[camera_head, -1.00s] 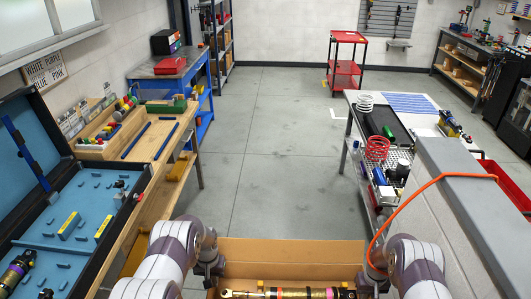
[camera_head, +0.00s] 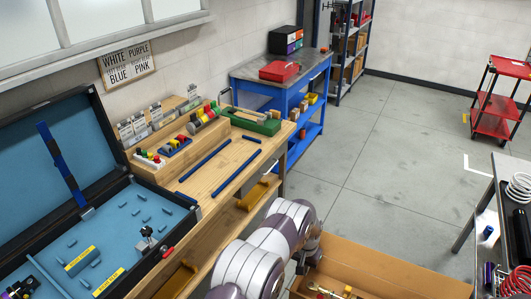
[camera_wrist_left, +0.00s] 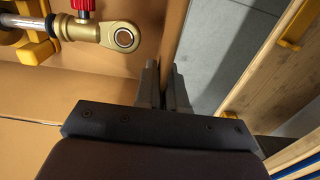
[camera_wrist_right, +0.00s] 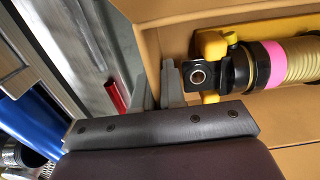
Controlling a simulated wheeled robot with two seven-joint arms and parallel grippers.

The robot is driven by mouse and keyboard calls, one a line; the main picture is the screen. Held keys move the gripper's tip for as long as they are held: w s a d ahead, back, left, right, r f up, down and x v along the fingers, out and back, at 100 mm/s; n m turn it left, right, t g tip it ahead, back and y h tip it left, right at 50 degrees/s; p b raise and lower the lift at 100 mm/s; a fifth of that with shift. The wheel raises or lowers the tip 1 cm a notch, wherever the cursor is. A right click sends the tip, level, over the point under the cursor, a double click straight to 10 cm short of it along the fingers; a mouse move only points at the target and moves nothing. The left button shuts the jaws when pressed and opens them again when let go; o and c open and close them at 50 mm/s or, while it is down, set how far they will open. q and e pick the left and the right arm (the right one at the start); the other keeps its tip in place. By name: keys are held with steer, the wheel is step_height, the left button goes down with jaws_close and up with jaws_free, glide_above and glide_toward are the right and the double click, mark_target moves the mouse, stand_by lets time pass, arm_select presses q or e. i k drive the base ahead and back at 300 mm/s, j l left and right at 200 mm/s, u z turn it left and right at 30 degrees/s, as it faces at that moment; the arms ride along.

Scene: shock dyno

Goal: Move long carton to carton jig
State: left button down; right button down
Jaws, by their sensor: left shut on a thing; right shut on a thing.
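The long carton (camera_head: 395,268) is an open brown cardboard box at the bottom right of the head view, cut off by the frame. My left gripper (camera_wrist_left: 163,85) is shut on its end wall, fingers on both sides of the cardboard. My right gripper (camera_wrist_right: 160,88) is shut on the opposite end wall in the right wrist view; it is outside the head view. A shock absorber lies inside the carton, with a gold rod eye (camera_wrist_left: 124,38) at one end and a pink-banded body (camera_wrist_right: 268,62) at the other. I cannot make out a carton jig.
A wooden bench (camera_head: 225,170) with blue bars and coloured rolls stands at left, beside an open blue-lined case (camera_head: 100,240). A blue workbench (camera_head: 285,80) and a red cart (camera_head: 495,95) stand behind. A table (camera_head: 485,205) edges in at right. The floor between is clear.

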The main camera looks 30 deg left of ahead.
mark_target(222, 166)
steer(key=i, duration=1.8)
steer(key=i+l+u, duration=0.1)
steer(key=i+u, duration=0.4)
steer(key=i+l+u, duration=0.25)
steer(key=i+u, duration=0.2)
steer(key=u, duration=1.8)
